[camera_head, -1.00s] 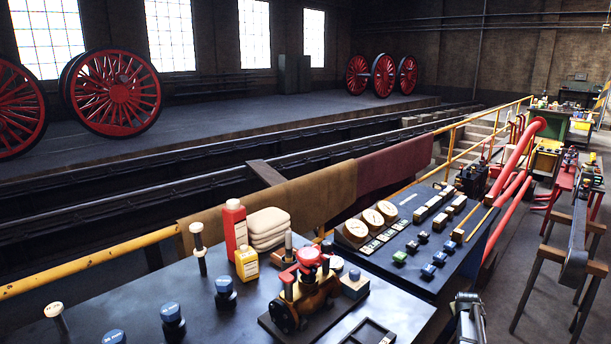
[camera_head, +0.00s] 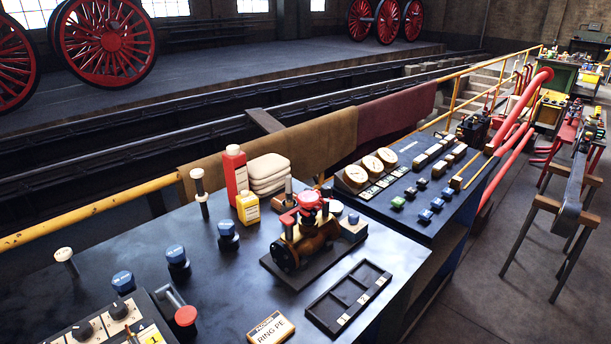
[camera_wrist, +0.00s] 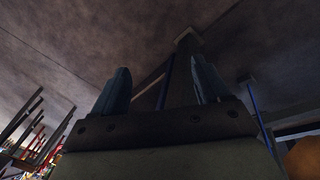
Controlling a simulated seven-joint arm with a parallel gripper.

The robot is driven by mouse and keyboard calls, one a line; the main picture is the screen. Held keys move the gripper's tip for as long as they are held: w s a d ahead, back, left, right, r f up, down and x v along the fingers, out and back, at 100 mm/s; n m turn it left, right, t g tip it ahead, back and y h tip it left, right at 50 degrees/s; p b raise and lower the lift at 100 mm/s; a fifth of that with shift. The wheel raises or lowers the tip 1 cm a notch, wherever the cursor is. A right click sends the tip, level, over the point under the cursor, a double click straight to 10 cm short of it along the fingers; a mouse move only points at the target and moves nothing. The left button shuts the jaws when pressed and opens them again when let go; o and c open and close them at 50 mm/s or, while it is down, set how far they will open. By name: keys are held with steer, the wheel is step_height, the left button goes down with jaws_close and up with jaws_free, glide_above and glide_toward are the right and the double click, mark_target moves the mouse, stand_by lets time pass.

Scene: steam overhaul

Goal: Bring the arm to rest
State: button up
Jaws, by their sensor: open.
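My gripper (camera_wrist: 160,88) shows in the wrist view. Its two dark blue fingers stand wide apart with nothing between them. Beyond the fingers is a bare grey-brown surface that looks like the floor, with a dark post between them. The gripper touches nothing that I can see. In the head view neither my arm nor my gripper shows.
A dark workbench (camera_head: 215,290) bears a brass valve (camera_head: 308,240) with a red top, a tray (camera_head: 348,297), bottles and blue-capped knobs. A gauge panel (camera_head: 415,185) adjoins it. Clear floor (camera_head: 500,290) lies at right. A trestle bench (camera_head: 568,205) stands there.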

steer(key=s+a+r+g, duration=0.1)
steer(key=s+a+g, duration=0.1)
steer(key=s+a, duration=0.3)
steer(key=s+a+g+y, duration=0.1)
steer(key=s+a+g, duration=0.2)
steer(key=s, duration=1.1)
steer(key=s+a+r+m+g+y, duration=0.1)
steer(key=s+a+g, duration=0.1)
steer(key=s+a, duration=0.6)
steer(key=shift+s+r+g, duration=0.3)
steer(key=shift+s+g, duration=0.1)
steer(key=shift+s, duration=0.4)
steer(key=shift+a, duration=0.1)
